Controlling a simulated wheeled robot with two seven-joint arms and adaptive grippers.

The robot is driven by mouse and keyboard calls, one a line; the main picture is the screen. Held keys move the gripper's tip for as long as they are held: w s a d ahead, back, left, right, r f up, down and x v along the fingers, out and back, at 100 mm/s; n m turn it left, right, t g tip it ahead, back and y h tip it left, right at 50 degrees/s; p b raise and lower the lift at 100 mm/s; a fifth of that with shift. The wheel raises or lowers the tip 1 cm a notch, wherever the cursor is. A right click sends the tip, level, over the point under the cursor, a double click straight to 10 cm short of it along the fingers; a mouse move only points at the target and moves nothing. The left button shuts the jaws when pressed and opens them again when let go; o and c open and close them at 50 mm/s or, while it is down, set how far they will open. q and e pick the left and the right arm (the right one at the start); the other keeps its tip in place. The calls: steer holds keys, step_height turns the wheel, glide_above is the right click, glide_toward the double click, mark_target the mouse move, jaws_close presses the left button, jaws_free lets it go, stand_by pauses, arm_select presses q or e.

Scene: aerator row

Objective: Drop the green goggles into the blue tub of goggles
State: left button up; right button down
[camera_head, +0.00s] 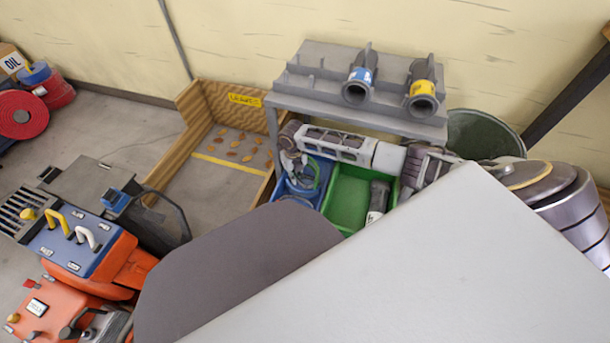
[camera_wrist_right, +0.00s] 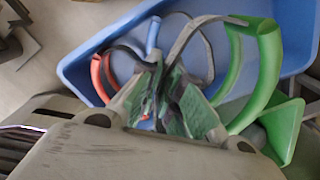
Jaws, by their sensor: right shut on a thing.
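The blue tub (camera_head: 322,200) stands on the floor beside the green tub, and its inside fills much of the right wrist view (camera_wrist_right: 80,75). My right gripper (camera_head: 290,165) is over the blue tub. In the wrist view my right gripper (camera_wrist_right: 160,98) is shut on the green goggles (camera_wrist_right: 197,108), which hang above or at the tub's inside. A thick green band (camera_wrist_right: 268,65) curves beside them. A red-orange strap (camera_wrist_right: 100,80) and blue loops show around the fingers. I cannot tell whether the held goggles touch the tub's contents. My left gripper is out of view.
The green tub (camera_head: 349,198) adjoins the blue one on the right. A grey rack (camera_head: 310,88) with two dark tubes stands behind. A wooden pen (camera_head: 160,165) is to the left, and an orange machine (camera_head: 75,290) is at front left.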

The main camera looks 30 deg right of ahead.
steer(key=c, duration=1.5)
jaws_free()
steer(key=shift+r, duration=0.15)
steer(key=shift+r, duration=5.9)
steer(key=shift+a+f, duration=0.1)
